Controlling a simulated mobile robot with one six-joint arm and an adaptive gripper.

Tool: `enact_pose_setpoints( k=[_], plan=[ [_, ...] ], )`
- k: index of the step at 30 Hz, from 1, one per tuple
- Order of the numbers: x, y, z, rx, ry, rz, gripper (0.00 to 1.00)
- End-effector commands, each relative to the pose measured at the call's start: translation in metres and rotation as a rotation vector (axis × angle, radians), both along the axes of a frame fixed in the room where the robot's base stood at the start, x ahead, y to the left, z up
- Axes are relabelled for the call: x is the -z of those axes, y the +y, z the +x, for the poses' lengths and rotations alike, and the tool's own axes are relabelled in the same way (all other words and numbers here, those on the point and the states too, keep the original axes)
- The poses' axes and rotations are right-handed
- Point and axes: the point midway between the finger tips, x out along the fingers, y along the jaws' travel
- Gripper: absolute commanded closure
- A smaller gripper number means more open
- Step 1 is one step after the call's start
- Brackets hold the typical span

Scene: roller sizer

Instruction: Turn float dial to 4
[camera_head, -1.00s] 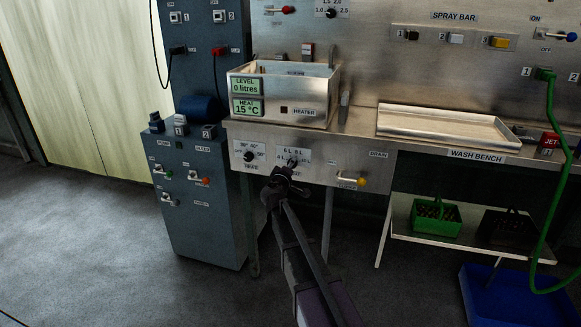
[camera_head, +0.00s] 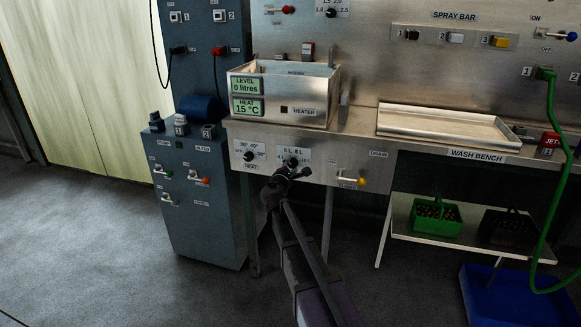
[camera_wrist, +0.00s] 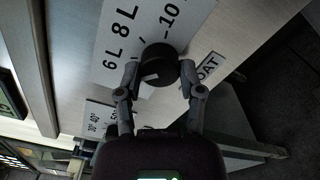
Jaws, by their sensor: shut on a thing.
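The float dial is a round black knob (camera_wrist: 159,65) on a white scale plate (camera_wrist: 122,40) that reads 6 L, 8 L and 10. My gripper (camera_wrist: 158,78) has a finger on each side of the knob and is shut on it. A pale mark on the knob points to the lower left in the wrist view. I cannot read which number it faces; the 4 L mark is not clear there. The FLOAT label beside the plate is partly covered by a finger. In the head view, my gripper (camera_head: 288,172) is at the dial on the bench's front panel.
The heat dial (camera_head: 249,156) sits left of the float dial. A yellow-tipped drain lever (camera_head: 350,180) is to the right. Above is the metal tank (camera_head: 310,112), its displays reading 0 litres and 15 °C. A blue-grey cabinet (camera_head: 200,225) stands at left.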

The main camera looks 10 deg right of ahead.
Motion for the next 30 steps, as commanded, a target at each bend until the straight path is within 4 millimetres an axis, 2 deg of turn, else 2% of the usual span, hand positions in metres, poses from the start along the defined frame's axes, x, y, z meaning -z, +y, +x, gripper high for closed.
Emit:
enact_pose_setpoints(
  k=[15, 30],
  plan=[
    [0.0000, 0.0000, 0.0018, -0.002, 0.198, -0.380, 0.98],
    [0.0001, 0.0001, 0.0019, -0.002, 0.249, -0.478, 0.98]
  ],
)
